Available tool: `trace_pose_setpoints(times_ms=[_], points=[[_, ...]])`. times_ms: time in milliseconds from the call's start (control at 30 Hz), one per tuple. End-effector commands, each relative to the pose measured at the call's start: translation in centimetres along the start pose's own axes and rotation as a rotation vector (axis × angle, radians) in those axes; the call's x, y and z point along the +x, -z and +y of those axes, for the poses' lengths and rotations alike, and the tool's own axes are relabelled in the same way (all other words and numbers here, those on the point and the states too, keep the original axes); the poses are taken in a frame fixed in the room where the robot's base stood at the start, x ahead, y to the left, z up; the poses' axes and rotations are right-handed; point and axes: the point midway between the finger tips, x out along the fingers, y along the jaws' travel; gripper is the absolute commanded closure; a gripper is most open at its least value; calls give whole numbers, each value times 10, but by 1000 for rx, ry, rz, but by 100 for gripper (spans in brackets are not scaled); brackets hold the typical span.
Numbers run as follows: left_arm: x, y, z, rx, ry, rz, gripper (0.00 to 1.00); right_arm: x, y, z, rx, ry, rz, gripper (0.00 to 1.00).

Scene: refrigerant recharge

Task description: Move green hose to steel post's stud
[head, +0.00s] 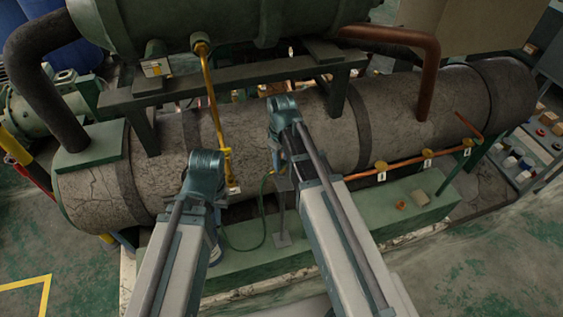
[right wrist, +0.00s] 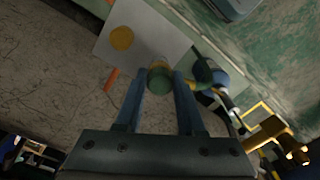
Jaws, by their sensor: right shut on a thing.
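My right gripper (head: 278,162) is shut on the end fitting of the green hose (head: 264,222). In the right wrist view the green and yellow fitting (right wrist: 159,77) sits between its two blue fingers. The hose hangs from there in a curve down to the left, behind my left arm. The thin steel post (head: 282,215) stands on a base plate just below the right gripper. I cannot make out its stud in the head view. My left gripper (head: 209,190) is left of the hose, above the green base; its fingers are hidden by its own wrist.
A large grey cracked tank (head: 325,125) lies behind both grippers. A yellow pipe (head: 212,105) drops to a valve between the arms. A copper line with tagged yellow valves (head: 381,166) runs at right. A pale plate with a yellow disc (right wrist: 122,38) and a blue-black part (right wrist: 208,72) are near the fitting.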

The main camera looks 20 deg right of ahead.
Motion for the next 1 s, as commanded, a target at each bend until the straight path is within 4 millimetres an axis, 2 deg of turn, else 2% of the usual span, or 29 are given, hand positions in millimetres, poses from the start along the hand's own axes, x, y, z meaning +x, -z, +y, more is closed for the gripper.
trace_pose_setpoints(times_ms=[1000], points=[[15,1,2,0,0,0,100,15,0,0,0,0,0,100]])
